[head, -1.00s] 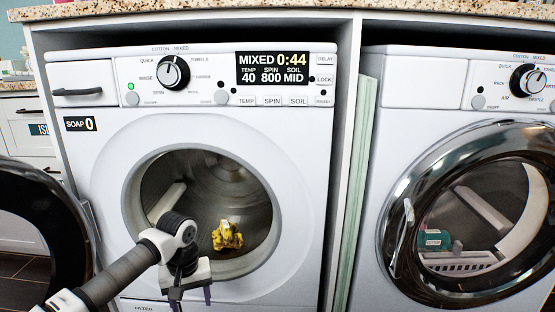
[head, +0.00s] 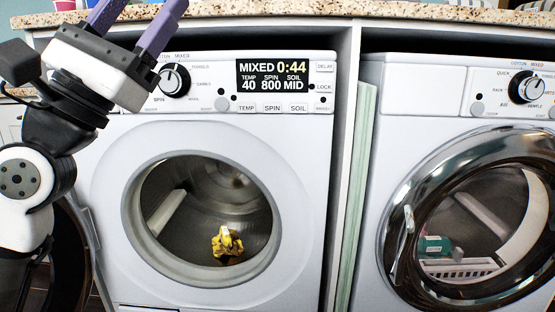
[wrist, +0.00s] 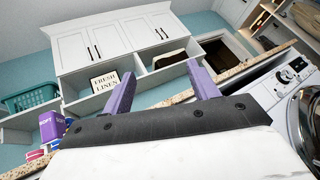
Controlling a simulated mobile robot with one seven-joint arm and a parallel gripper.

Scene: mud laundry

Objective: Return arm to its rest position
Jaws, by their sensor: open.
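My gripper (head: 135,22) is raised at the upper left of the head view, in front of the left washer's control panel. Its two purple fingers point up and are spread apart with nothing between them. In the wrist view my gripper (wrist: 162,85) is also open and empty, facing the wall cabinets. My arm is folded upward at the left side and hides the soap drawer area and part of the open door.
The left washer (head: 110,165) stands open, with a yellow cloth (head: 227,242) inside its drum. The right machine's round door (head: 400,235) is shut, with a green item (head: 434,245) behind the glass. A speckled countertop (head: 300,17) runs above both. White cabinets (wrist: 115,45) hang on the wall.

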